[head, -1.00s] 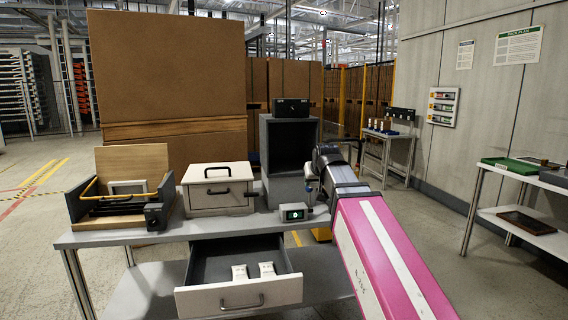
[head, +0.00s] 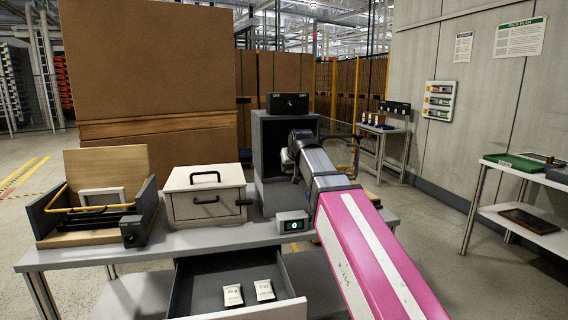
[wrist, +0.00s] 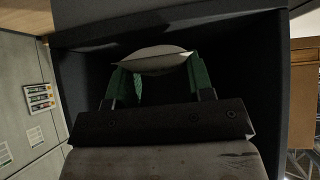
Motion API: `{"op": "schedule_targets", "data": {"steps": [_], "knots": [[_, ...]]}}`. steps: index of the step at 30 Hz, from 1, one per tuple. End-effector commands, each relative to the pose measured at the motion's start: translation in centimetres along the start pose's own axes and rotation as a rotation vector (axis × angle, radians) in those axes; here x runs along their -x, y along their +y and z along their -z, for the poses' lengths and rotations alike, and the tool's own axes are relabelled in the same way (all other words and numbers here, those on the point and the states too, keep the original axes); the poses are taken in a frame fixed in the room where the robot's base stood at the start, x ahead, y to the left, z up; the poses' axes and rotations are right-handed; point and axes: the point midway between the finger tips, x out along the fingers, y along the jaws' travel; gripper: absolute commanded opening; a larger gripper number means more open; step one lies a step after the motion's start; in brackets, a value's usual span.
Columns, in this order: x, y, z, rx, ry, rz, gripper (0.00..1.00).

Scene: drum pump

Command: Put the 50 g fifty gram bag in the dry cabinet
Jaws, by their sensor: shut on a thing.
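The dry cabinet (head: 257,148) is a dark grey open-fronted box at the back of the bench, with a black knob unit (head: 288,104) on top. My arm reaches to its opening in the head view, and my gripper is hidden there behind my own wrist. In the wrist view my gripper (wrist: 156,74) has its green fingers shut on a pale bag (wrist: 153,56). The bag and fingers are within the cabinet's dark opening, framed by its walls (wrist: 72,85). No label on the held bag can be read.
An open drawer (head: 240,308) holds two small white bags (head: 233,295) (head: 264,290). A cream lidded box (head: 205,195), a wooden tray unit (head: 70,235) and a small display (head: 292,223) stand on the bench. A side table (head: 525,165) is at the right.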

Motion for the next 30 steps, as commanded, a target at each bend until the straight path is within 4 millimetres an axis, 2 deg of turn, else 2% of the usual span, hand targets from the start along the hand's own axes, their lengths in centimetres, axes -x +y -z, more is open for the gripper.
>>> {"op": "schedule_targets", "data": {"steps": [1, 6, 14, 21, 24, 30], "knots": [[-1.2, 0.0, 1.4, 0.0, 0.0, 0.0, 0.22], [-3.7, 0.0, 3.9, 0.0, 0.0, 0.0, 0.22], [-5.1, 0.0, 5.1, 0.0, 0.0, 0.0, 0.22], [-7.9, 0.0, 8.1, 0.0, 0.0, 0.0, 0.22], [-8.5, 0.0, 6.7, 0.0, 0.0, 0.0, 0.22], [-8.7, 0.0, 6.5, 0.0, 0.001, 0.0, 0.22]]}}
